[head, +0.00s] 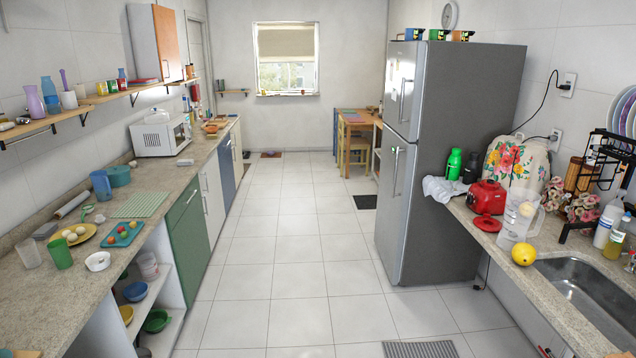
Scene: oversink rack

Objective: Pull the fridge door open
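The grey fridge (455,150) stands on the right side of the aisle, past the sink counter. Its doors face left across the aisle and both look shut. The upper door (393,80) has a vertical bar handle (403,100). The taller lower door (390,220) has a vertical bar handle (396,171) near its top. I see the doors at a steep angle. Neither of my grippers can be made out in the head view, and nothing touches the fridge handles.
The tiled aisle (290,258) is clear in front of the fridge. The right counter holds a sink (592,292), a red appliance (487,197), a clear jug (518,222) and a lemon (523,250). A cluttered counter (35,318) runs along the left. A grey mat (420,349) lies near.

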